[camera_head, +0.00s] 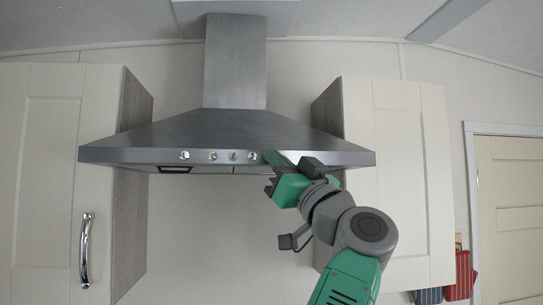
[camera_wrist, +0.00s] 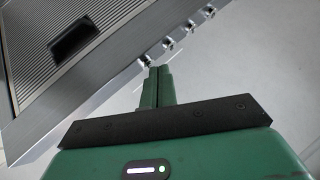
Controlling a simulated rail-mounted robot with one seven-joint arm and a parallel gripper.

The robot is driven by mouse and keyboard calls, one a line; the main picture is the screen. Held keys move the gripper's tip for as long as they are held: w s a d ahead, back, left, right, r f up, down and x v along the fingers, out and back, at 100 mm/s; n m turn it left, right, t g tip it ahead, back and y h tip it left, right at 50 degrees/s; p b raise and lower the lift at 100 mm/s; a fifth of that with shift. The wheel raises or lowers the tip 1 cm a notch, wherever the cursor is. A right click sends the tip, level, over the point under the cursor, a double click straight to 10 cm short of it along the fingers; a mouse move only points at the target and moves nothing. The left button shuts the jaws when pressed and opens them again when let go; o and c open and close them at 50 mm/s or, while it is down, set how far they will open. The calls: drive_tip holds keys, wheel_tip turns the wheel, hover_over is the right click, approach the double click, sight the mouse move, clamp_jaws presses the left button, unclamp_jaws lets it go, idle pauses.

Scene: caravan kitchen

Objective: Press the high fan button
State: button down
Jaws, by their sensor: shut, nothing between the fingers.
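A grey metal range hood (camera_head: 225,128) has a row of several small round silver buttons along its front edge. Which one is the high fan button cannot be told, as no labels are readable. The rightmost button (camera_head: 252,156) is closest to my gripper (camera_head: 268,156), whose green fingers are shut and empty just right of it. In the wrist view the shut fingertips (camera_wrist: 157,72) point at the nearest button (camera_wrist: 146,61), which sits slightly left of and beyond them. Whether they touch it cannot be told. The other buttons (camera_wrist: 188,27) run up and to the right.
A cream cabinet (camera_head: 60,180) with a metal handle stands left of the hood, and another cream cabinet (camera_head: 398,180) stands to the right, behind my arm. The wall below the hood is bare.

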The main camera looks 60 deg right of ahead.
drive_tip(key=shift+d+f, duration=0.1)
idle(0.3)
drive_tip(key=shift+s+a+b, duration=0.2)
drive_tip(key=shift+a+b, duration=0.1)
drive_tip(key=shift+b, duration=0.15)
drive_tip(key=s+a+b, duration=0.4)
drive_tip(key=shift+a, duration=0.3)
drive_tip(key=shift+w, duration=0.1)
idle(0.3)
